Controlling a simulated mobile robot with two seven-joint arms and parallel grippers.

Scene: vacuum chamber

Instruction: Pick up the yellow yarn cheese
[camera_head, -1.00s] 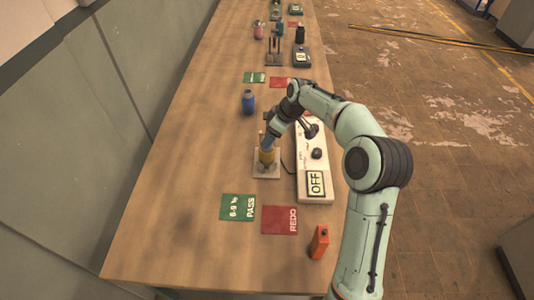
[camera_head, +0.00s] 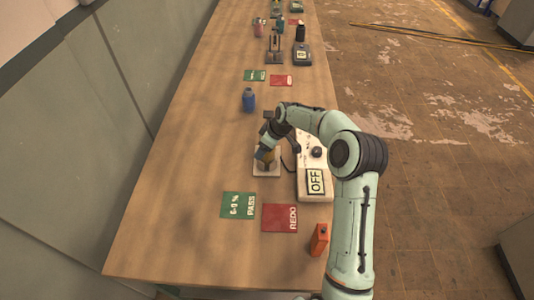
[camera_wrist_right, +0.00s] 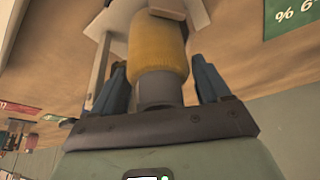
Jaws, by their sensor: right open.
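The yellow yarn cheese (camera_wrist_right: 158,50) shows large in the right wrist view, on a grey tube end. In the head view it is mostly hidden by my right gripper (camera_head: 265,157) at the pale square stand (camera_head: 260,173). In the wrist view my right gripper (camera_wrist_right: 161,78) is open. Its two blue-grey fingers are on either side of the cheese and its tube, with visible gaps. The stand's pale plate (camera_wrist_right: 108,22) is behind the cheese. My left gripper is not in view.
A white device with an OFF display (camera_head: 315,182) stands just right of the stand. A green PASS card (camera_head: 238,205), a red REDO card (camera_head: 279,218) and an orange object (camera_head: 319,239) lie nearer. A blue bottle (camera_head: 248,99) stands beyond. The table's left side is clear.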

